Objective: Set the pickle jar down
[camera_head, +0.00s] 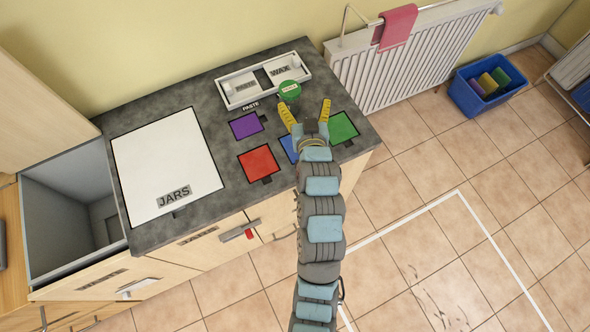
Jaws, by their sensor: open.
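A jar with a round green lid (289,90), the only jar I see, is near the back of the grey counter, just in front of the labelled tray. It looks upright; my view is from above and its body is mostly hidden under the lid. My gripper (307,111) has its yellow fingers spread apart, with nothing seen between them. The jar is just beyond the left fingertip; I cannot tell whether they touch. A white area marked JARS (160,160) on the left of the counter is empty.
Purple (245,125), red (258,163), blue (288,148) and green (343,127) squares lie on the counter (215,205). A white tray (238,103) has PASTE and WAX labels. A radiator (400,65) and blue bin (470,100) stand right.

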